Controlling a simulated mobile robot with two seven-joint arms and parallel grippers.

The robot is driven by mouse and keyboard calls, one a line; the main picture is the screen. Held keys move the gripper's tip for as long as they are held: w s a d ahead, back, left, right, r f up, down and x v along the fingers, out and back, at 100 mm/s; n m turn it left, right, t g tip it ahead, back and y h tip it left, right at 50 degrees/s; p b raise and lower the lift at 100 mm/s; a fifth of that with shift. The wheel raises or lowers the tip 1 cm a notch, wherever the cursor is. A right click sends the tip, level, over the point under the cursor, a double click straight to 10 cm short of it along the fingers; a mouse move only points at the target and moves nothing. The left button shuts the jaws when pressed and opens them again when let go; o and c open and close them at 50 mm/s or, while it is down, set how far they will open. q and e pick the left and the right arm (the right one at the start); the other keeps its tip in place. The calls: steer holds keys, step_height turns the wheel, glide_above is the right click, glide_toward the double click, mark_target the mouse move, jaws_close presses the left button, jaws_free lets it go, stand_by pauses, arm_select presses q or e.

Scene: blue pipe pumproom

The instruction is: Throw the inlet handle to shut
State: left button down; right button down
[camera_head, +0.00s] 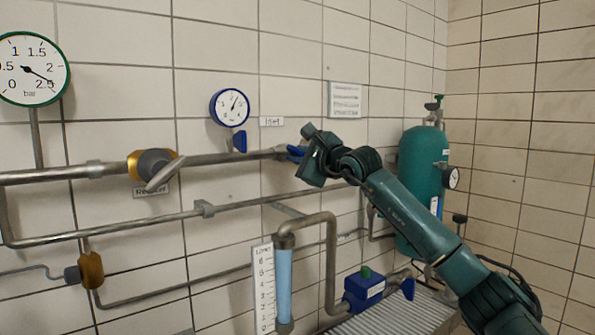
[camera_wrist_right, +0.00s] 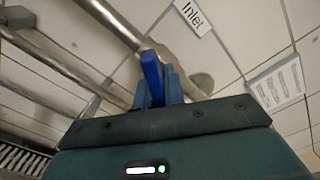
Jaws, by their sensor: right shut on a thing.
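The inlet handle (camera_head: 295,151) is a blue lever at the right end of the upper steel pipe, just below and right of the "Inlet" label (camera_head: 271,122). My right gripper (camera_head: 303,157) is at it and hides most of it in the head view. In the right wrist view, the blue handle (camera_wrist_right: 151,72) stands between the two fingers of my right gripper (camera_wrist_right: 158,92), which is shut on it. The exact angle of the handle to its pipe is hard to tell. My left gripper is not in view.
A yellow valve with a grey lever (camera_head: 157,167) sits left on the same pipe (camera_head: 225,158). A blue-rimmed gauge (camera_head: 230,107) hangs above. A green tank (camera_head: 421,180) stands right, behind my right arm. Lower pipes and a level tube (camera_head: 284,285) lie below.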

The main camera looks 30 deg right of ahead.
steer(key=shift+m+b, duration=0.6)
steer(key=shift+m, duration=0.4)
steer(key=m+b, duration=0.1)
steer(key=m, duration=0.2)
steer(key=shift+m, duration=0.3)
steer(key=m+b, duration=0.1)
steer(key=m, duration=0.2)
steer(key=shift+r, duration=0.15)
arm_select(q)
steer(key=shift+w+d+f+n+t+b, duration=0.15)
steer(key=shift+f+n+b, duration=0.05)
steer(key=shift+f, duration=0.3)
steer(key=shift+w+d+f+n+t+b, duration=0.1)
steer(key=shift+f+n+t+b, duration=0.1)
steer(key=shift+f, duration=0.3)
arm_select(e)
steer(key=shift+r+m, duration=0.1)
steer(key=shift+m, duration=1.6)
steer(key=c, duration=1.5)
jaws_free()
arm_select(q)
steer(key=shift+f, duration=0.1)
arm_select(e)
steer(key=shift+f, duration=0.2)
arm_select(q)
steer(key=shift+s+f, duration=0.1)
arm_select(e)
steer(key=shift+a+f, duration=0.1)
